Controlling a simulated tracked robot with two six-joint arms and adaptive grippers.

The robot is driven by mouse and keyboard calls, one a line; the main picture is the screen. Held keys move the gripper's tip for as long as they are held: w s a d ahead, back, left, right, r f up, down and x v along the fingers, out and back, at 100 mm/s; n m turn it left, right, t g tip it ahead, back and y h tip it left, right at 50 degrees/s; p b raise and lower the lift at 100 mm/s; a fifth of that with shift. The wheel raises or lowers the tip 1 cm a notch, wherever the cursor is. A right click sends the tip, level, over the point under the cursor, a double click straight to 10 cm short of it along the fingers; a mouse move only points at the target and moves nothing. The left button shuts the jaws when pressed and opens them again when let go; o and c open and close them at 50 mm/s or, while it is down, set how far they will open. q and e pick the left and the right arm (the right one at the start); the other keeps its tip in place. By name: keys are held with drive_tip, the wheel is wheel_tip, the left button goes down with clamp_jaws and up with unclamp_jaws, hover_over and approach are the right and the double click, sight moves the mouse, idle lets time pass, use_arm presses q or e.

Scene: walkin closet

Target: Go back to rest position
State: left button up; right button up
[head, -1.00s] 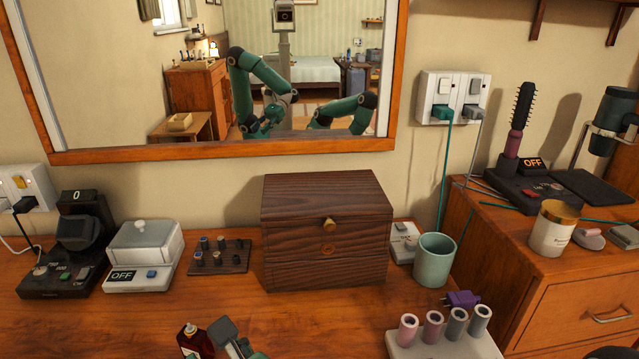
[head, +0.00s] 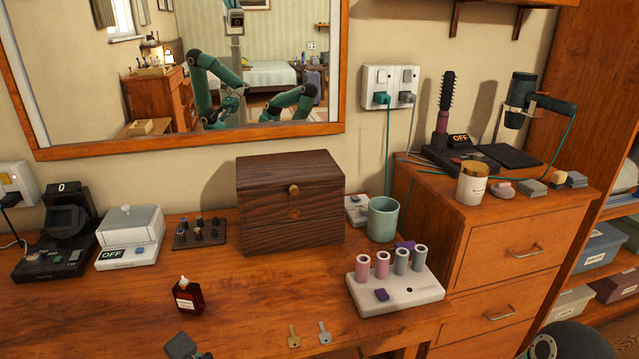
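Only a small part of my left gripper (head: 184,346) shows at the bottom edge, a grey tip with a bit of teal behind it, over the wooden dresser top (head: 130,300). Whether it is open or shut cannot be told, and no held thing shows. A dark rounded part of my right arm shows in the bottom right corner; my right gripper is out of view. The mirror (head: 180,70) reflects my teal arms, both bent, with the camera head above them. The reflection is too small to show the grippers' state.
A dark wooden box (head: 290,205) stands at the back, beside a green cup (head: 383,219). A drawer cabinet (head: 525,240) stands right. Dresser front left is clear.

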use_arm(q)
drive_tip(key=s+d+f+n+g+h, duration=0.2)
drive_tip(key=s+f+n+g+h, duration=0.15)
drive_tip(key=f, duration=0.65)
drive_tip(key=s+d+f+n+g+h, duration=0.3)
drive_tip(key=f+n+g+h, duration=0.15)
drive_tip(key=f, duration=0.55)
drive_tip(key=s+d+f+n+g+h, duration=0.2)
drive_tip(key=s+f+n+g+h, duration=0.15)
drive_tip(key=f, duration=0.75)
drive_tip(key=w+a+f+n+t+h, duration=0.1)
drive_tip(key=w+f+n+t+h, duration=0.25)
drive_tip(key=f+n, duration=0.95)
wheel_tip(320, 180, up, 19)
drive_tip(key=n+p, duration=0.3)
drive_tip(key=p, duration=1.3)
drive_tip(key=shift+w+y, duration=0.15)
drive_tip(key=shift+y, duration=0.15)
